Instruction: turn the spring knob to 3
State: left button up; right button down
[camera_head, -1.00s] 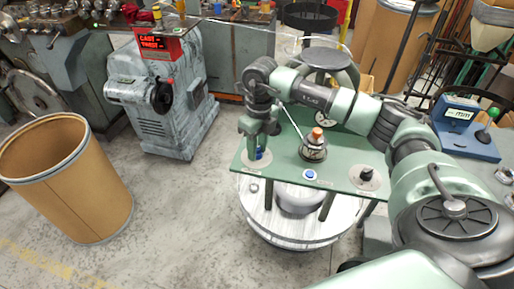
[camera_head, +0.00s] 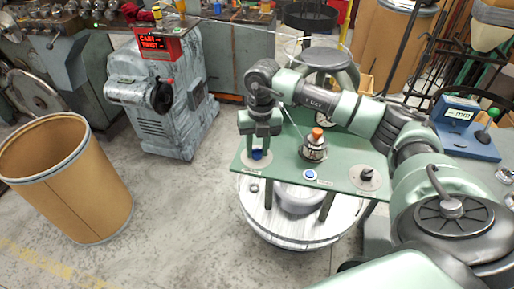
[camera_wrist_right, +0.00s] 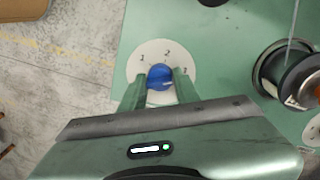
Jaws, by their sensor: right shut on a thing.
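The spring knob (camera_head: 257,154) is blue and sits on a round pale dial plate (camera_head: 252,166) at the left corner of the green table. In the right wrist view the knob (camera_wrist_right: 160,77) is between my fingers, and the dial plate (camera_wrist_right: 149,52) shows the numbers 1, 2 and, partly hidden by a finger, what looks like 3. My right gripper (camera_head: 259,149) points down and is shut on the knob, one finger on each side. I cannot tell which number the knob points to. My left gripper is not in view.
The green table (camera_head: 285,170) also carries a spool with an orange top (camera_head: 316,145), a blue button (camera_head: 310,174) and a black knob (camera_head: 367,174). A brown drum (camera_head: 75,180) and a grey machine with a red display (camera_head: 160,100) stand to the left, with bare floor between.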

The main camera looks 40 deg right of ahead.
aim_at(259, 149)
jog(key=shift+w+r, duration=0.1)
dwell(0.3)
jog(key=c, duration=1.1)
grip_release()
jog(key=shift+o, duration=0.2)
jog(key=r, duration=0.5)
jog(key=r+b, duration=0.1)
jog(key=r, duration=0.1)
jog(key=shift+s+d+r, duration=0.2)
jog(key=shift+d+r, duration=0.1)
jog(key=shift+r, duration=0.05)
